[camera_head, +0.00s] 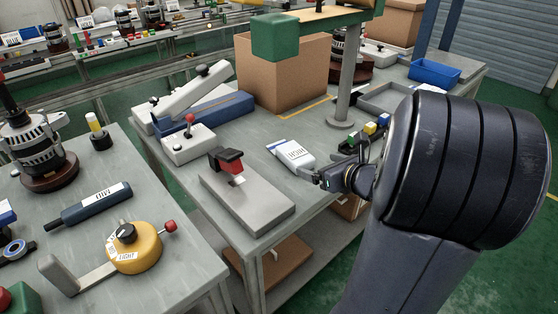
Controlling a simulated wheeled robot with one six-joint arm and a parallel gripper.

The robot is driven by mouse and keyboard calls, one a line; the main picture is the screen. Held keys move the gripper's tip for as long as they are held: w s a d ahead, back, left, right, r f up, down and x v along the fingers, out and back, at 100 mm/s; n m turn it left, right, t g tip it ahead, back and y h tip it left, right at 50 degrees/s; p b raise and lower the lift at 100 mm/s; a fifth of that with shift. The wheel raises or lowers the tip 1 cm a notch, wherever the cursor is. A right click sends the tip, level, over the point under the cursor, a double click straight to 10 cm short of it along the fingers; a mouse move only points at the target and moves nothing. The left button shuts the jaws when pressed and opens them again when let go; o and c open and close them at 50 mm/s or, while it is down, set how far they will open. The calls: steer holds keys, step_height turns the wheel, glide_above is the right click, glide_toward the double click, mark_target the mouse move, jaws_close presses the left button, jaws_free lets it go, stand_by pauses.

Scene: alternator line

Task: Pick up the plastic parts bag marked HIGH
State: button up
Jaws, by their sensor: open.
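The plastic parts bag marked HIGH (290,155) is a small white pouch with a blue top edge. It lies on the grey workbench, right of the middle of the picture. My gripper (322,180) is at the lower right end of the bag, close beside or over it. Whether it touches the bag cannot be told. The gripper is small in the view and partly hidden by my own wrist. The jaws are open, and nothing shows between them.
A grey fixture with a red-and-black clamp (247,201) stands left of the bag. A cardboard box (282,75) and a metal post (346,85) stand behind it. Small coloured blocks (370,128) sit right of it. The left bench holds a yellow round tool (135,252) and an alternator (32,140).

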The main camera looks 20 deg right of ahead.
mark_target(302, 158)
steer(key=x, duration=1)
steer(key=shift+w+a+f, duration=0.15)
steer(key=shift+w, duration=0.2)
steer(key=shift+c, duration=0.4)
steer(key=c, duration=1.2)
steer(key=shift+o, duration=0.2)
